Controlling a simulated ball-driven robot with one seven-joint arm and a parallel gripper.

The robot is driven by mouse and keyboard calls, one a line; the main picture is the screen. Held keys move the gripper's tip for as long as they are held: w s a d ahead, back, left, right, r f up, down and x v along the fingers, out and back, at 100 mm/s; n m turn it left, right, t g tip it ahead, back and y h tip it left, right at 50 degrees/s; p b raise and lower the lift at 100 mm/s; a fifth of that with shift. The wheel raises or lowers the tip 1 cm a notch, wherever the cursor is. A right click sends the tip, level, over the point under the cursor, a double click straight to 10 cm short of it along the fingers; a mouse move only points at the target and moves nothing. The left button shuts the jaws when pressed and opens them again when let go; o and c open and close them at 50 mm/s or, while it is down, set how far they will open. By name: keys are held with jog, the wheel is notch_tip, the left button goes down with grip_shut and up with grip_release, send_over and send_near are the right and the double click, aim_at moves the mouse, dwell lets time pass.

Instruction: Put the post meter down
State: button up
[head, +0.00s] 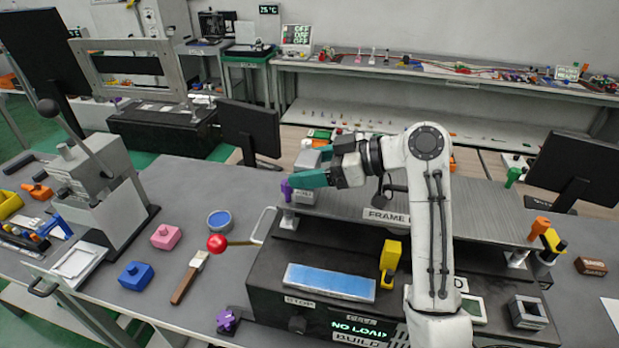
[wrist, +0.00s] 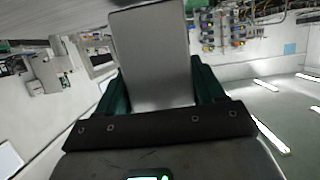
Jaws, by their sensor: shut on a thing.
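The post meter (wrist: 150,60) is a plain grey block with a flat face, held between the two dark green fingers of my gripper (wrist: 152,92) in the wrist view. In the head view my gripper (head: 316,165) is at the far left end of the grey-topped frame fixture (head: 400,208). The grey block (head: 307,160) shows partly between the fingers there, with the near finger hiding some of it. Whether its lower end touches anything is hidden.
A purple knob (head: 287,189) stands just left of my gripper. A red-ball lever (head: 217,243) sticks out from the black fixture (head: 262,285). A yellow clamp (head: 390,262) stands in front of the frame. A pink block (head: 166,236) and blue block (head: 136,275) lie on the left table.

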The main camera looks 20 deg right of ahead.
jog(key=shift+f, duration=0.25)
jog(key=shift+f, duration=0.15)
jog(key=o, duration=1.4)
jog(key=shift+r, duration=0.3)
jog(key=p+v, duration=0.5)
jog(key=v, duration=0.7)
jog(key=shift+f, duration=0.1)
